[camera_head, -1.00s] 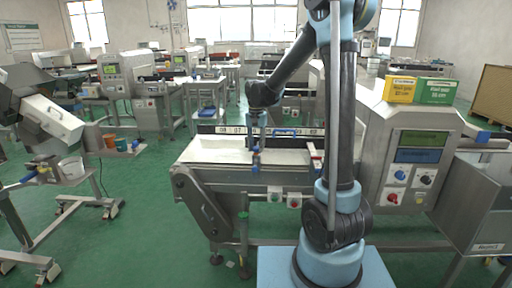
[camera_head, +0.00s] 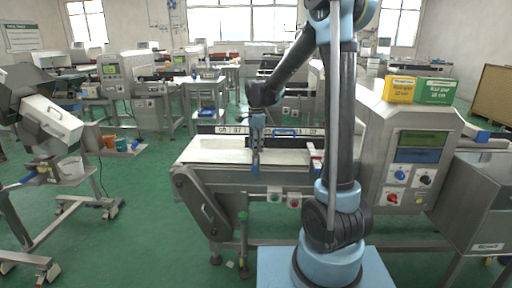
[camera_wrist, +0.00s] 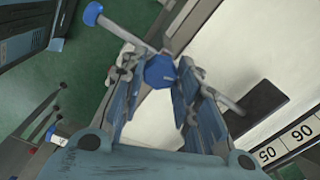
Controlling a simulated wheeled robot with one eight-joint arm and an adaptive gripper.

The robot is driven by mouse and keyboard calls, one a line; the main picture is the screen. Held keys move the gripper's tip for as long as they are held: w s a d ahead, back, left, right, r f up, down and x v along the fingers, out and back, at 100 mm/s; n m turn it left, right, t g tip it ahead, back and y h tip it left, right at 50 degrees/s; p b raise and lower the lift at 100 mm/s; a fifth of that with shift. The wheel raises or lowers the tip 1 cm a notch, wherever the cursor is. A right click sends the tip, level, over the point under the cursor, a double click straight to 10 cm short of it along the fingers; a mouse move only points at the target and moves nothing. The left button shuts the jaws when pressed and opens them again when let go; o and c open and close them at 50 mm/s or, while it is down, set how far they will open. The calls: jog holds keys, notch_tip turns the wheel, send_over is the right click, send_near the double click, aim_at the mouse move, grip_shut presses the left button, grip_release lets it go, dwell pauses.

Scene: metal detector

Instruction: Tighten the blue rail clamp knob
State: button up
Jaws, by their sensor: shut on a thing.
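A blue faceted knob (camera_wrist: 160,72) shows between the finger pads in the wrist view, with a finger on each side. My gripper (camera_wrist: 165,72) is shut on it. A grey rod runs slantwise by the knob, and a blue ball end (camera_wrist: 92,13) sits on its upper left end. In the head view my gripper (camera_head: 257,145) points down at the front edge of the conveyor. A small blue part (camera_head: 255,169) shows just below the fingers there. The clamp body is mostly hidden by the fingers.
The pale conveyor belt (camera_head: 205,151) lies around and behind the gripper. A numbered scale strip (camera_wrist: 285,145) runs along it. The detector cabinet (camera_head: 384,146) stands to the right, with yellow (camera_head: 400,90) and green (camera_head: 436,91) boxes on top. Green floor is open in front.

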jog(key=shift+w+a+m, duration=0.1)
jog(key=shift+m, duration=2)
jog(key=o, duration=1.1)
jog(key=shift+r, duration=0.1)
notch_tip(320, 180, up, 12)
jog(key=shift+f, duration=0.1)
